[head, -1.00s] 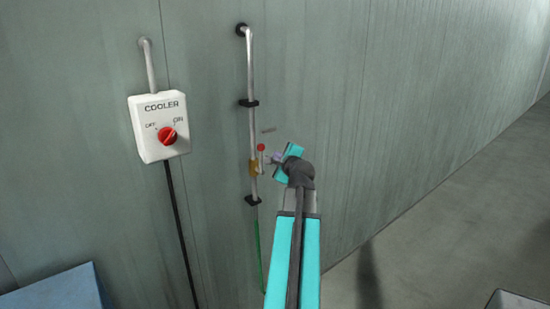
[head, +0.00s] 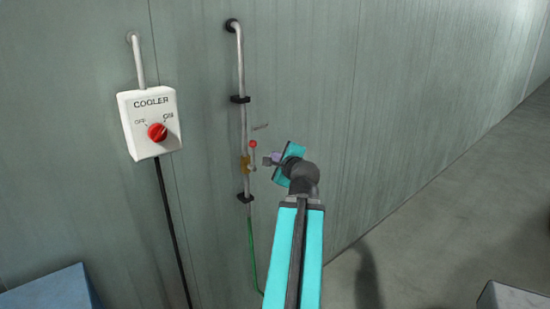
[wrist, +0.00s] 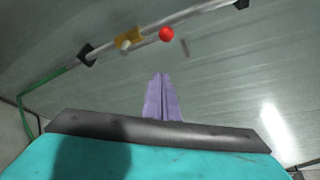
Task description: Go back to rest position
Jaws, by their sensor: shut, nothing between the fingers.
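My gripper (head: 268,160) is at the end of my teal arm, just right of a wall pipe's valve. In the wrist view its purple fingers (wrist: 161,98) are together, with nothing between them. The valve has a brass body (head: 245,165) and a lever with a red ball tip (head: 253,144). The lever points up along the pipe in the head view. The red ball also shows in the wrist view (wrist: 166,34), above the fingertips and apart from them.
A white cooler switch box (head: 150,123) with a red knob (head: 157,132) is on the wall at left. The metal pipe (head: 241,75) runs down to a green hose (head: 252,240). A blue surface (head: 50,290) is at lower left. Open floor (head: 440,220) lies to the right.

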